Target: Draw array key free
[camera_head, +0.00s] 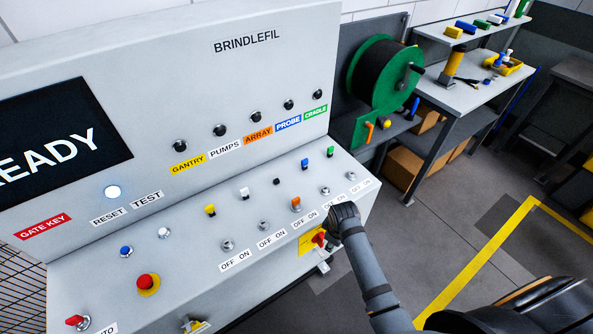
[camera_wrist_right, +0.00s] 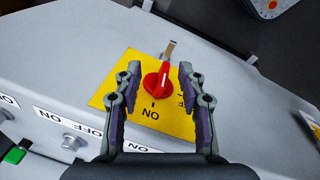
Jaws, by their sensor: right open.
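The orange key (camera_head: 296,203), by its colour matching the orange ARRAY label (camera_head: 258,139), stands in a lock of the lower OFF/ON row on the console. My right gripper (camera_head: 341,214) is to the right of the key, at the console's front edge. In the right wrist view my right gripper (camera_wrist_right: 159,70) is open, its fingers on either side of a red rotary handle (camera_wrist_right: 157,84) on a yellow plate (camera_wrist_right: 123,78). I cannot tell whether the fingers touch the handle. The red handle (camera_head: 319,239) also shows in the head view. My left gripper is not in view.
Upper-row keys are yellow (camera_head: 210,210), white (camera_head: 244,193), blue (camera_head: 307,163) and green (camera_head: 331,151); a dark hole (camera_head: 277,181) sits among them. A red stop button (camera_head: 148,282) is at left. A cable reel (camera_head: 378,80) stands behind right. Floor at right is clear.

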